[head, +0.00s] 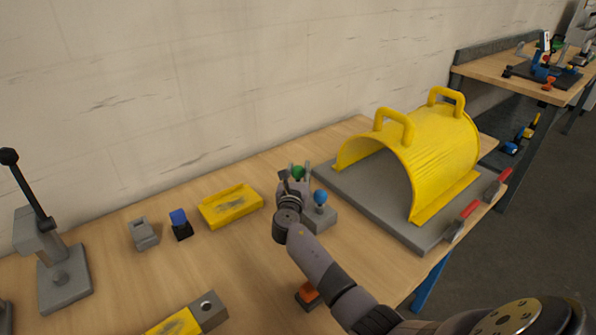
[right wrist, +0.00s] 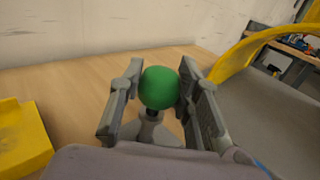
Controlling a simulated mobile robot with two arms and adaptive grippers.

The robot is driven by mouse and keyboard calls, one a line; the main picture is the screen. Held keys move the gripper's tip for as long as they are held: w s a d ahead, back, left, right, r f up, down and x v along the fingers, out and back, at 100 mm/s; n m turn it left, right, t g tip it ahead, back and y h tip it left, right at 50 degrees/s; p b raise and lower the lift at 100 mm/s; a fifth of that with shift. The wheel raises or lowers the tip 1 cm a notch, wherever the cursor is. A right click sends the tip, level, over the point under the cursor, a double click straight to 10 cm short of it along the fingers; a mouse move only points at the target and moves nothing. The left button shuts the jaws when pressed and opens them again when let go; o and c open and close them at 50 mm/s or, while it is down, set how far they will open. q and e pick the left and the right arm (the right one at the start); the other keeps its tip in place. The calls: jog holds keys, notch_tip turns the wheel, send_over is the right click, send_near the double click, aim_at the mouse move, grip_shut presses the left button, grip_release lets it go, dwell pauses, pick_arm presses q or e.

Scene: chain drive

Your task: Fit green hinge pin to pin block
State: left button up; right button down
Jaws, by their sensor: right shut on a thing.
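The green hinge pin (head: 298,171) shows as a round green knob at the middle of the head view. My right gripper (head: 292,180) is shut on it; in the right wrist view the knob (right wrist: 159,88) sits between the two fingers (right wrist: 158,92). A short dark stem shows under the knob, above a grey part. The grey pin block (head: 323,216) stands on the table, partly behind my right gripper, with a blue-knobbed pin (head: 320,197) upright on it. How deep the green pin sits in the block is hidden. My left gripper is out of view.
A yellow guard (head: 440,140) with two handles stands on a grey plate (head: 375,205) to the right. A yellow block (head: 231,206), a blue-topped piece (head: 180,222), a grey bracket (head: 143,233) and a lever press (head: 62,265) stand left. An orange piece (head: 308,294) lies near my arm.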

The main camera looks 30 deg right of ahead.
jog(key=shift+f+b, duration=0.85)
jog(key=shift+f, duration=0.3)
jog(key=c, duration=1.1)
grip_release()
jog(key=v, duration=1.2)
